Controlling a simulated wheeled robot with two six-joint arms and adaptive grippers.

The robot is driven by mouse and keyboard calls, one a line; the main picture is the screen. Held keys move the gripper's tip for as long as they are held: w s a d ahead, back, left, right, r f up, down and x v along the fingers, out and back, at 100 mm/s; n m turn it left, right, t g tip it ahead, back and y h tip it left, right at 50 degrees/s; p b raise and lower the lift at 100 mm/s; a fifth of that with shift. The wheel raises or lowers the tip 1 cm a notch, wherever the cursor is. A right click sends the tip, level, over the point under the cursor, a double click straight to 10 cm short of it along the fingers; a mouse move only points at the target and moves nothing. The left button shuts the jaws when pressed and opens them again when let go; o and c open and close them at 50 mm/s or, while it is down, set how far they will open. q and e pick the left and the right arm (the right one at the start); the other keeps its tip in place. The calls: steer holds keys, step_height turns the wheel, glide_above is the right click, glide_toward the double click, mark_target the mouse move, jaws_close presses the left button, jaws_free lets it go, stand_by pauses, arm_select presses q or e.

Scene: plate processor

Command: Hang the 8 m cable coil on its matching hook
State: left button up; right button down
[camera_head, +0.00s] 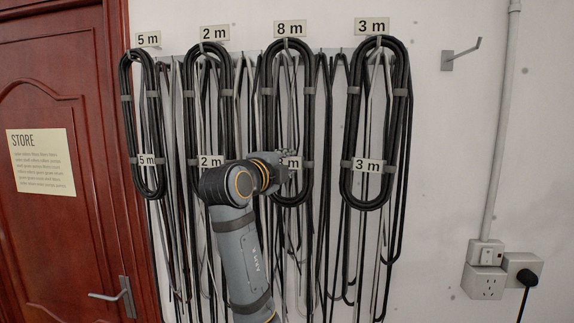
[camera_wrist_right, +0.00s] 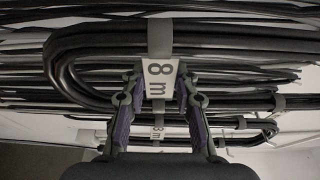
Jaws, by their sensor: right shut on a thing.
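The 8 m cable coil (camera_head: 266,110) is a long black loop with grey ties and an 8 m tag. In the head view its top loop is at the hook (camera_head: 287,44) under the 8 m sign (camera_head: 291,28). I cannot tell whether its weight rests on the hook. My right gripper (camera_head: 284,165) is at the coil's lower part and partly covers its tag. In the right wrist view my right gripper (camera_wrist_right: 158,88) is shut on the coil (camera_wrist_right: 90,50), its fingers on either side of the 8 m tag (camera_wrist_right: 160,76). My left gripper is not in view.
Coils tagged 5 m (camera_head: 128,120), 2 m (camera_head: 190,110) and 3 m (camera_head: 352,120) hang under matching signs. Loose black and grey cables hang behind. An empty hook (camera_head: 465,52) is at right. A red door (camera_head: 60,100) is left; sockets (camera_head: 486,282) and conduit (camera_head: 500,120) are right.

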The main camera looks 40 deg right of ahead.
steer(key=c, duration=1)
jaws_free()
steer(key=shift+o, duration=0.2)
steer(key=shift+a, duration=0.1)
steer(key=shift+s+a+f, duration=0.1)
steer(key=shift+a, duration=0.25)
steer(key=v, duration=0.6)
steer(key=shift+s+a, duration=0.25)
